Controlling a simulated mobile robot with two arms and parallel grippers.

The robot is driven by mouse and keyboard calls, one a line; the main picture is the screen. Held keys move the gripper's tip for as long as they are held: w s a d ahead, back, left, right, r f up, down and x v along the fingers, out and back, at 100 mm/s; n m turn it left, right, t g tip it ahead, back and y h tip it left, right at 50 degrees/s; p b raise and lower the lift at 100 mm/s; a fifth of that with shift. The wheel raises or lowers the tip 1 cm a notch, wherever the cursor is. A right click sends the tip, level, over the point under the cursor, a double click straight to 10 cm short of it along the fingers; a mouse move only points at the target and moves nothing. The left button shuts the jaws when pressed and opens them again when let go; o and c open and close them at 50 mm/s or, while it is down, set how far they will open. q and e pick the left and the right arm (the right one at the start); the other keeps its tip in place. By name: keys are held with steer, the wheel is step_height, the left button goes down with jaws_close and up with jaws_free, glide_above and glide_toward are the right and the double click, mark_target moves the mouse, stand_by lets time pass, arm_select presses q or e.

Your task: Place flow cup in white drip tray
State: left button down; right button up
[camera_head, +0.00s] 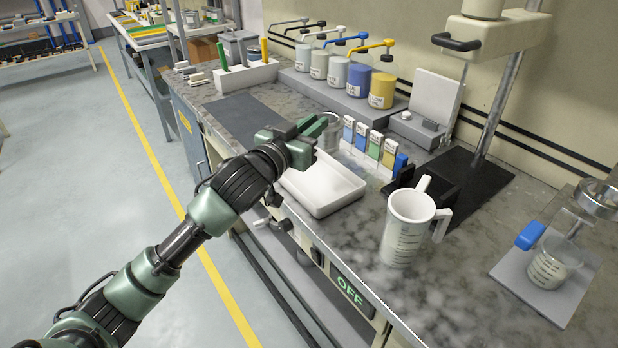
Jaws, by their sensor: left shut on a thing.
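The white drip tray (338,203) lies on the marbled counter near its front edge. It is shallow and looks empty in the part I can see. My left gripper (322,124) is above and behind the tray, near its back side. It is shut on a small grey metallic item, apparently the flow cup (331,138), which is partly hidden by the fingers. The cup appears held above the counter, but its exact height is hard to tell. My right gripper is out of view.
A white measuring jug (405,230) stands right of the tray. Small coloured boxes (375,147) stand behind it. Several paint pots (333,75) line the back. A glass beaker (553,263) sits on a stand at far right. A grey mat (238,112) lies left.

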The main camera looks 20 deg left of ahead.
arm_select(q)
steer(key=shift+a+f+b, duration=0.1)
steer(key=shift+f+b, duration=0.3)
steer(key=shift+f, duration=6.5)
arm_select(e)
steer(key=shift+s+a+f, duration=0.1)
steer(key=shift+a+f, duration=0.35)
arm_select(q)
steer(key=shift+f, duration=0.1)
steer(key=c, duration=1.4)
jaws_free()
steer(key=shift+f, duration=0.1)
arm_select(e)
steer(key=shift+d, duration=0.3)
